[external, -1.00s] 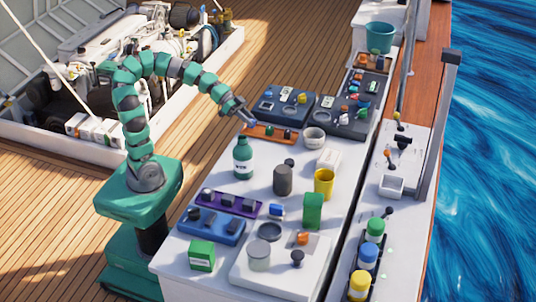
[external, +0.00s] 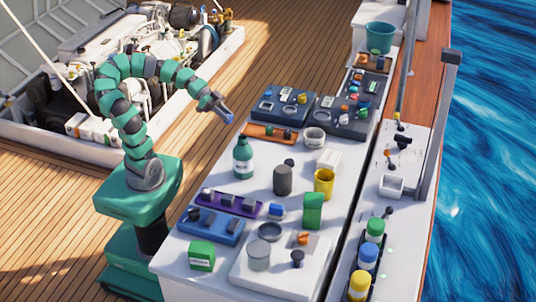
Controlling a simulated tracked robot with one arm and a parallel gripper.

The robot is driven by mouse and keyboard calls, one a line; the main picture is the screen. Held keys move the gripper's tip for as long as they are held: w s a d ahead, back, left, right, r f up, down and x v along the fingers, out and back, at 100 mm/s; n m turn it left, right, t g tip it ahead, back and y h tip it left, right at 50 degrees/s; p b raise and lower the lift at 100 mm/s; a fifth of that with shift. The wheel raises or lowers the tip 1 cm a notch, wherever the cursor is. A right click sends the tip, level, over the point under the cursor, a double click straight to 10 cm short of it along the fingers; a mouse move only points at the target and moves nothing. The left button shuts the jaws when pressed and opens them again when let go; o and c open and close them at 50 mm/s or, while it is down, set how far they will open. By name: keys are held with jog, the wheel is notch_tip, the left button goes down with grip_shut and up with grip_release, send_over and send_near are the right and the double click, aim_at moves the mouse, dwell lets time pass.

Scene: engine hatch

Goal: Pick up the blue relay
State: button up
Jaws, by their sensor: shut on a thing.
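My gripper (external: 225,113) is shut on a small blue piece, which looks like the blue relay (external: 228,117). It holds the relay in the air off the left edge of the white worktop, over the wooden deck. The jaws hide part of the relay. The orange tray (external: 253,130) lies on the worktop to the right of my gripper, with small dark and green pieces in it.
The white worktop (external: 225,272) carries a green bottle (external: 243,160), a grey cylinder (external: 283,181), a yellow cup (external: 324,183), a purple tray (external: 262,210) and a blue tray (external: 215,232). A dark tray (external: 262,112) stands behind the orange one. Open deck lies left.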

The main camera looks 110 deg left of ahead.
jog(key=s+d+b, duration=0.2)
jog(key=s+d, duration=0.1)
jog(key=s, duration=0.3)
jog(key=shift+d+r+b, duration=0.15)
jog(key=shift+r+b, duration=0.15)
jog(key=shift+b, duration=0.05)
